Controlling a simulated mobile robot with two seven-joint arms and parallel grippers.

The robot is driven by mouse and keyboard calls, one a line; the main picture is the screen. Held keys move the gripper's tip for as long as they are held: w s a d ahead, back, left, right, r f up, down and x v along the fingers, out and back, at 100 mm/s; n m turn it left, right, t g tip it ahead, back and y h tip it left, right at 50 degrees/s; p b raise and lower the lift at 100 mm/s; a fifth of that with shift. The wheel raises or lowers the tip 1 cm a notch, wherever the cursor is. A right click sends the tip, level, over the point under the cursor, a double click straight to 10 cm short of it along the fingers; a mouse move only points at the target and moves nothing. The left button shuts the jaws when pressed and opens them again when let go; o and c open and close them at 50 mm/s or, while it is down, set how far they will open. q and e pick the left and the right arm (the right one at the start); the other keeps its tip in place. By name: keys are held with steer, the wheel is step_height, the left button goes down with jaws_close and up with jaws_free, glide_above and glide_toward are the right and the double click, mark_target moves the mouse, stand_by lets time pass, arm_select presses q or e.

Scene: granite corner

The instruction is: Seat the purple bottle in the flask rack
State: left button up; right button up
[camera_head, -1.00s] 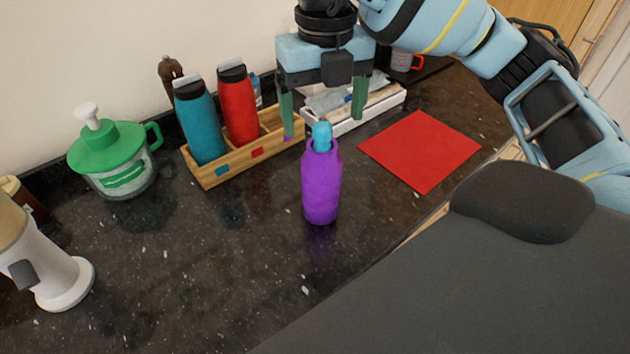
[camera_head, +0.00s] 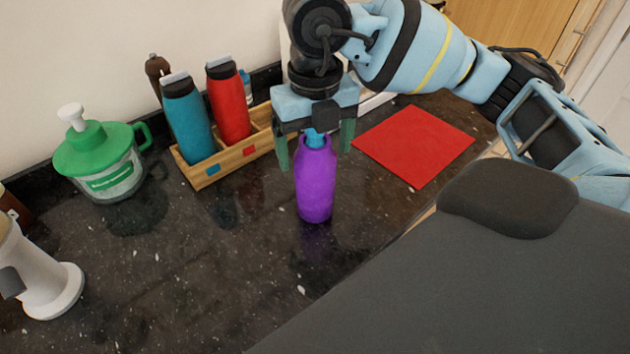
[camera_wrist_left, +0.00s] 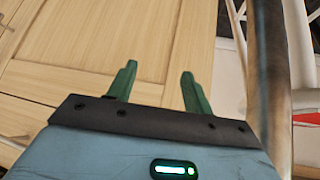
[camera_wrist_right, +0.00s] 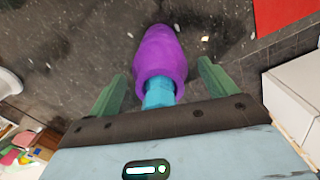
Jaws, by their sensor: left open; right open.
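The purple bottle (camera_head: 315,185) with a light blue cap stands upright on the dark counter. The right wrist view shows the purple bottle (camera_wrist_right: 160,52) with its cap between the fingers. My right gripper (camera_head: 318,152) is open, its green fingers on either side of the bottle's top. The wooden flask rack (camera_head: 207,178) stands behind and to the left, with a teal bottle (camera_head: 187,122) and a red bottle (camera_head: 228,105) in it. The rack's right end is partly hidden by my right gripper. My left gripper (camera_wrist_left: 158,88) is open and empty in front of light wooden panels.
A red mat (camera_head: 414,145) lies to the right of the purple bottle. A green-lidded glass jar (camera_head: 108,170) stands at the left, with a white object (camera_head: 48,290) nearer the front.

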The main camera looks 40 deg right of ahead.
steer(key=c, duration=1.4)
steer(key=shift+c, duration=0.2)
steer(key=shift+r, duration=0.15)
arm_select(q)
steer(key=w+r+t+p, duration=0.1)
steer(key=w+r+p, duration=0.3)
steer(key=r, duration=0.1)
steer(key=shift+a+r, duration=0.3)
steer(key=shift+a, duration=0.1)
arm_select(e)
steer(key=s+a+r, duration=0.2)
steer(key=s, duration=0.5)
steer(key=s+a+r, duration=0.2)
steer(key=s, duration=0.6)
steer(key=shift+s+a+r, duration=0.15)
steer(key=shift+a+r, duration=0.15)
